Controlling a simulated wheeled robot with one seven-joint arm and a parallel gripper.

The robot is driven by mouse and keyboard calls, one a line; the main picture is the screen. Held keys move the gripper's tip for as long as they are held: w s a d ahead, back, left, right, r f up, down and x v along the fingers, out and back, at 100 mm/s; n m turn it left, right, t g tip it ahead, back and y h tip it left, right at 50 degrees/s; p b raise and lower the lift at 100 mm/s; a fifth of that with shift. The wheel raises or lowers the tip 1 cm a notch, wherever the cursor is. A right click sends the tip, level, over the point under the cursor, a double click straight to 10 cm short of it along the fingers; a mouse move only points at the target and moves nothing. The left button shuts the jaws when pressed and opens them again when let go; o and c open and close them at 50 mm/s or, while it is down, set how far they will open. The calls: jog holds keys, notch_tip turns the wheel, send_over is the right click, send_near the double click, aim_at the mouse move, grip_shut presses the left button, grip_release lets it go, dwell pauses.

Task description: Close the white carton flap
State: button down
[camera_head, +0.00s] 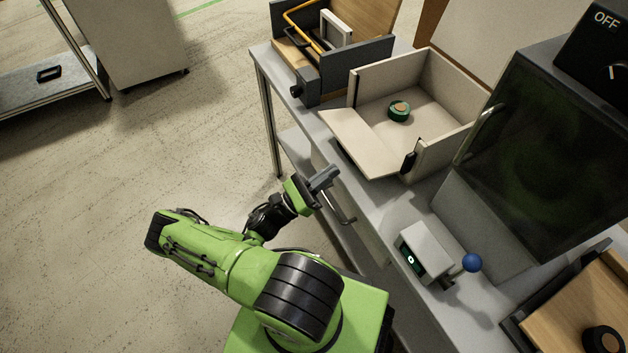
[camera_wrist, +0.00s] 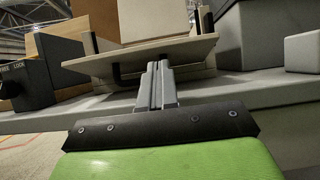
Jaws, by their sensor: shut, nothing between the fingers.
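The white carton (camera_head: 440,88) stands open on the grey bench, with a green round object (camera_head: 399,110) inside it. Its flap (camera_head: 361,142) is folded down and sticks out toward the bench's front edge. In the wrist view the flap (camera_wrist: 140,55) appears edge-on as a pale board ahead of the fingers, with the carton behind it. My gripper (camera_head: 326,178) is shut and empty. It is in front of the bench edge, on the near side of the flap, apart from it in the head view. In the wrist view the fingertips (camera_wrist: 158,68) overlap the flap's edge; I cannot tell whether they touch.
A dark box with a yellow handle (camera_head: 300,14) stands left of the carton. A small device (camera_head: 426,252) with a blue knob (camera_head: 472,262) and a dark-windowed machine (camera_head: 550,130) are to the right. A drawer handle (camera_head: 338,208) is below the bench edge.

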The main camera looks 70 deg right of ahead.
aim_at(354, 155)
jog(key=x, duration=0.3)
jog(key=shift+s+d+r, duration=0.15)
jog(key=shift+s, duration=0.05)
